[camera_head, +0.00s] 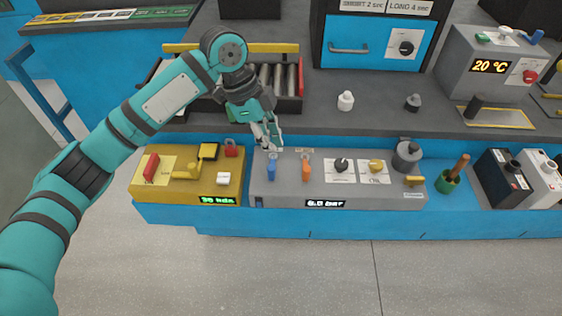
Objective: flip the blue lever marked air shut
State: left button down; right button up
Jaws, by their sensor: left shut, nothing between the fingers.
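My left gripper (272,146) is shut and empty, pointing down just above and behind the blue lever. I cannot tell whether its tips touch the lever. My right gripper is not in view.
A yellow box (188,184) with a red lever and a green display sits left of the panel. Black and yellow knobs (342,165) and a grey cylinder (408,155) are to the right. A roller tray (290,82) lies behind my gripper. A green cup (447,183) stands further right.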

aim_at(272, 163)
pick_arm(q)
jog(key=x, duration=1)
jog(key=shift+a, duration=0.15)
